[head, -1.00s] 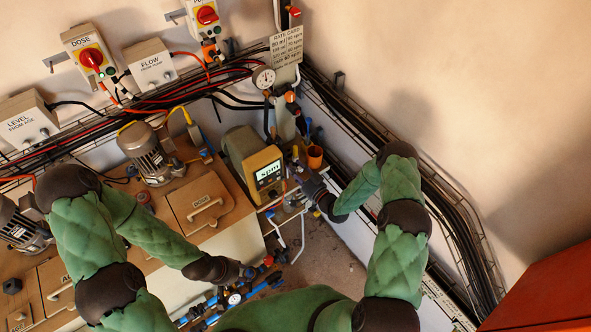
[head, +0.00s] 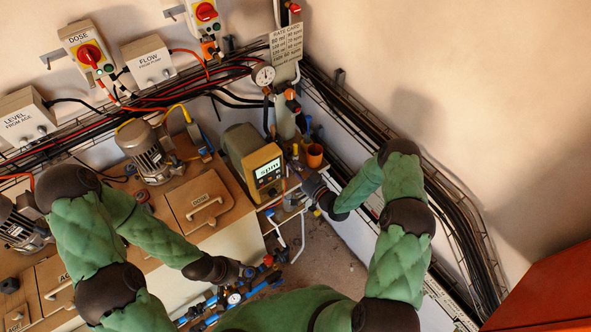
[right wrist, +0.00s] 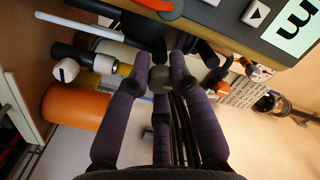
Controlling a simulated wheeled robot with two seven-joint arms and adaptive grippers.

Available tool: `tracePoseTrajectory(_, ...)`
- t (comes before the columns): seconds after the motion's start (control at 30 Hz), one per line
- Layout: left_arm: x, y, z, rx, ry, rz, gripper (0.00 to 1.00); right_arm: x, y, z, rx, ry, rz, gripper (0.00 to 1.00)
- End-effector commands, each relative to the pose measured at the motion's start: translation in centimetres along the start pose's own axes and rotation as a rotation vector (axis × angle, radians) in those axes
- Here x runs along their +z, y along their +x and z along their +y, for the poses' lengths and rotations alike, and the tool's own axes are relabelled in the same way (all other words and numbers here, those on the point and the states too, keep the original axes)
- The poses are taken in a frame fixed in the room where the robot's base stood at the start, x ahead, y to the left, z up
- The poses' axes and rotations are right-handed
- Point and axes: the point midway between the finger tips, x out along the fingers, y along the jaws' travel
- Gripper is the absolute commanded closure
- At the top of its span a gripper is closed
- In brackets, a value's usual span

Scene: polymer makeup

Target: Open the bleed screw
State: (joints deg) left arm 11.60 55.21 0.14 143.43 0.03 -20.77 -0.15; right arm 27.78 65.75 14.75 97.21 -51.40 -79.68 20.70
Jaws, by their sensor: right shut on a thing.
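The dosing pump (head: 252,160) is a beige box with a lit "spm" display, standing at the right end of the wooden bench. My right gripper (head: 301,173) is beside the pump's right side, at its liquid end. In the right wrist view, its purple fingers (right wrist: 160,78) are closed around a small grey round knob (right wrist: 160,83), which looks like the bleed screw. The fingers hide much of the knob, so its turn cannot be read. My left gripper (head: 248,271) is low in front of the bench near blue and red valve fittings; its fingers are too small to read.
An orange cup (head: 314,155) stands just right of the pump; it is also close in the right wrist view (right wrist: 76,116). A pressure gauge (head: 263,74) and a rate card (head: 287,43) are behind. Cable trays (head: 400,155) run along the right wall.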

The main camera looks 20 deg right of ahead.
Motion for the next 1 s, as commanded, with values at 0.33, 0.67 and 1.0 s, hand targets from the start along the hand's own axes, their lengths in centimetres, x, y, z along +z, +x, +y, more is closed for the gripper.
tracePoseTrajectory(0.33,-0.1,3.2,-1.1,0.000,0.000,0.000,0.60,0.3,0.0,0.2,0.017,-0.307,-0.019,1.00)
tracePoseTrajectory(0.67,-0.2,6.1,-2.2,0.000,0.000,0.000,0.60,0.4,0.0,0.2,0.036,-0.619,-0.041,1.00)
tracePoseTrajectory(1.0,-0.3,9.3,-3.3,0.000,0.000,0.000,0.60,0.5,0.0,0.2,0.056,-0.941,-0.060,1.00)
